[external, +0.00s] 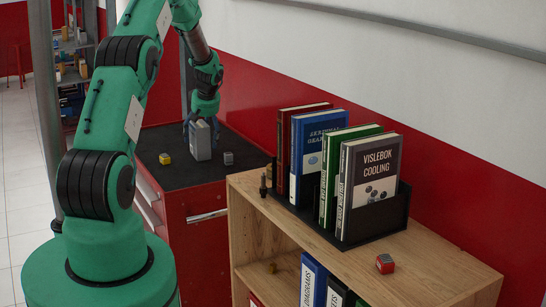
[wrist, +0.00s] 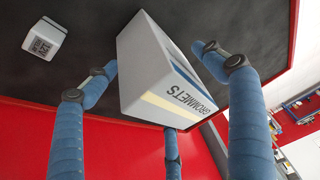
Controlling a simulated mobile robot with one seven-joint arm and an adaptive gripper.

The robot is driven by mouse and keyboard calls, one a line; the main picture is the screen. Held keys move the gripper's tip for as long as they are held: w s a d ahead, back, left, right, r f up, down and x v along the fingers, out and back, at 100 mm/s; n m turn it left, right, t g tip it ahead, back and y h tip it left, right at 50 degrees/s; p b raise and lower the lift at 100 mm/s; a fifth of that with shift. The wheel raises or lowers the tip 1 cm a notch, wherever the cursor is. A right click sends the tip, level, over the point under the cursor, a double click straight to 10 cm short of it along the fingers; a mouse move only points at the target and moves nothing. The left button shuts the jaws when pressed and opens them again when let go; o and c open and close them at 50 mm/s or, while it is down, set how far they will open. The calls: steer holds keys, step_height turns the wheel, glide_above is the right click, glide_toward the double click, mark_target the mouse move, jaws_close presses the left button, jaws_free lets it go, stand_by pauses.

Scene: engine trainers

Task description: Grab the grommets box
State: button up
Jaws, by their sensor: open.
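The grommets box (external: 201,141) is a grey-white upright box standing on the black top of the red cabinet. In the wrist view the box (wrist: 155,72) shows the printed word GROMMETS, a pale yellow stripe and a blue panel. My gripper (external: 200,121) is at the box from above, pointing down. In the wrist view its blue fingers (wrist: 158,92) are spread around the box, on both sides and at the lower edge. The gripper is open. Whether any finger touches the box cannot be told.
A small yellow block (external: 165,158) and a small grey block (external: 228,158) lie beside the box on the cabinet top (external: 175,178). A small white labelled block (wrist: 45,39) shows in the wrist view. A wooden shelf (external: 258,222) with books (external: 368,185) stands in front, right.

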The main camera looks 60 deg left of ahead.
mark_target(202, 124)
steer(key=c, duration=1.5)
steer(key=shift+r, duration=0.2)
steer(key=shift+a+r, duration=0.1)
steer(key=shift+r, duration=1.4)
steer(key=shift+s+d+r, duration=0.15)
steer(key=shift+d, duration=0.1)
steer(key=s+d, duration=0.3)
steer(key=d, duration=0.1)
steer(key=s+d+r+b, duration=0.1)
steer(key=s+d, duration=0.2)
steer(key=d, duration=0.1)
steer(key=s+d+b, duration=0.1)
steer(key=s+d, duration=0.2)
steer(key=d, duration=0.1)
steer(key=shift+d+r, duration=0.2)
steer(key=shift+d, duration=0.1)
